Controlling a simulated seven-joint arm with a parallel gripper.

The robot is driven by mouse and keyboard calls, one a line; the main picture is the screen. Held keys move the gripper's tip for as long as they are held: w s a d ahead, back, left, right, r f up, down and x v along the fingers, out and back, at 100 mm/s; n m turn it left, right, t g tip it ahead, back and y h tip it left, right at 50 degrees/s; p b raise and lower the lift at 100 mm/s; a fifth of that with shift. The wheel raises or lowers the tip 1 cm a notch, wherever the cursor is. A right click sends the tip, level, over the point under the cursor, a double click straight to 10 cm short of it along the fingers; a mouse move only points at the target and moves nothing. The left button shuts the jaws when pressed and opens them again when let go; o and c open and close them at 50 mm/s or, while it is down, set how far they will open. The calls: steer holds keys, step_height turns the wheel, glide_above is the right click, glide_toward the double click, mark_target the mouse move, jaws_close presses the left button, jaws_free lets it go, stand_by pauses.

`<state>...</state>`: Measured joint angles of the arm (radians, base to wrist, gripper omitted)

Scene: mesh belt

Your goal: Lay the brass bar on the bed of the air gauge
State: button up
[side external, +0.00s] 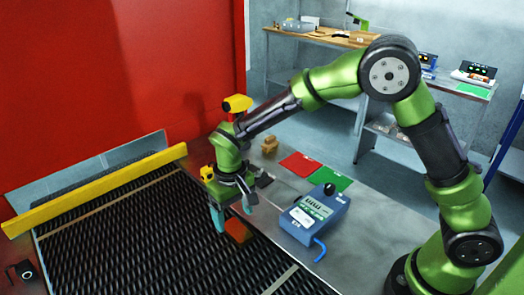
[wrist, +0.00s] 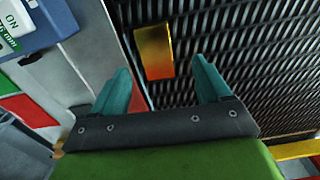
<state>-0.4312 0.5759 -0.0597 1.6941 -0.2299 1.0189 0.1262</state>
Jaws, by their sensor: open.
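The brass bar (side external: 238,232) lies on the dark mesh belt, near the belt's edge on the gauge side. In the wrist view it is a gold-orange block (wrist: 154,52), just beyond the fingertips and in line with the gap between them. My gripper (side external: 233,220) is open and empty, with teal fingers pointing down over the belt close to the bar; both fingers also show in the wrist view (wrist: 160,72). The air gauge (side external: 313,215) is a blue box with a pale front panel on the grey table, right of the gripper. Its corner shows in the wrist view (wrist: 30,25).
The mesh belt (side external: 130,235) has a yellow rail (side external: 95,190) along its far side. Red (side external: 299,165) and green (side external: 330,177) mats and small tan blocks (side external: 269,145) are on the table behind the gauge. A blue hose (side external: 320,250) hangs from the gauge.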

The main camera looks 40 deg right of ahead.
mark_target(237, 229)
steer(key=f, duration=0.5)
steer(key=shift+d, duration=0.25)
steer(key=shift+c, duration=0.4)
steer(key=shift+w, duration=0.1)
jaws_close()
